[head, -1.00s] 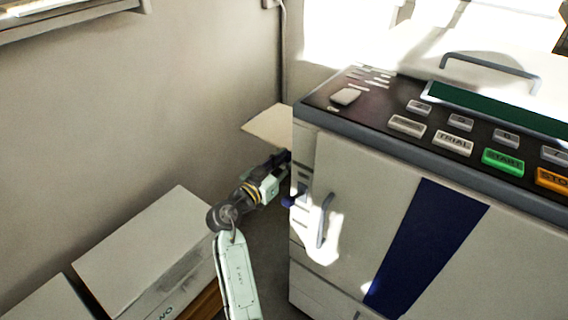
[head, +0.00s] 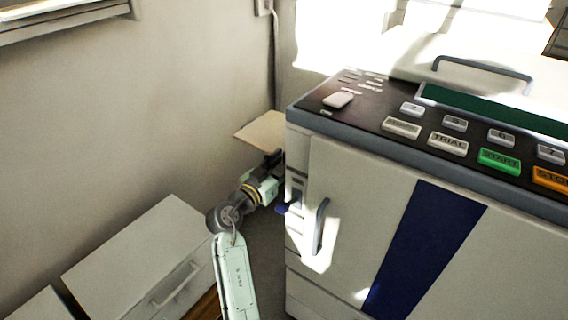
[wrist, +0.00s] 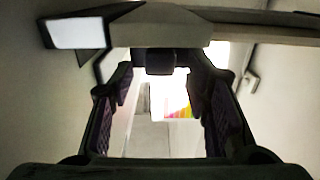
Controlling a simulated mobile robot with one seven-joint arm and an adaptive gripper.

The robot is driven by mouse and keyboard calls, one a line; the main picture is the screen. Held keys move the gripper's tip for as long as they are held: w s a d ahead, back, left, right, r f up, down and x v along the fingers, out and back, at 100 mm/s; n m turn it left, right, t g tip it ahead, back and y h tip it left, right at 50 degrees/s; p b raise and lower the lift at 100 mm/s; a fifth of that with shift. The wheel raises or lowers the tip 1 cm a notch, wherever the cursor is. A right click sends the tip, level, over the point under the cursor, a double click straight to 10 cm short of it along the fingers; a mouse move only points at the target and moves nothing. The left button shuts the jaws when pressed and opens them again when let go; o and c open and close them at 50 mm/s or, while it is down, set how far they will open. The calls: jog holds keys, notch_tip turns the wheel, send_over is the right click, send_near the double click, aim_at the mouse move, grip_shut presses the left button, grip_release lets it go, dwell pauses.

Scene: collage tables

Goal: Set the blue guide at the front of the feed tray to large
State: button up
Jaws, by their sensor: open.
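The pale feed tray (head: 262,131) juts out from the left side of the big printing machine in the head view. My gripper (head: 274,160) is close to that side, just below the tray's near edge. A small blue piece (head: 283,208) sticks out at the machine's left edge, below my gripper; I cannot tell whether it is the guide. In the wrist view my gripper (wrist: 160,103) is open, its two dark fingers apart. A dark block (wrist: 160,61) shows between and beyond the fingers, under a pale beam-like edge (wrist: 165,22). I cannot tell whether the fingers touch it.
The machine's white front door (head: 353,174) with a grey handle (head: 320,226) stands right of my arm. Its control panel (head: 375,108) is on top. A low white cabinet (head: 135,250) stands at the lower left. The wall is behind.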

jog(key=v, duration=1.2)
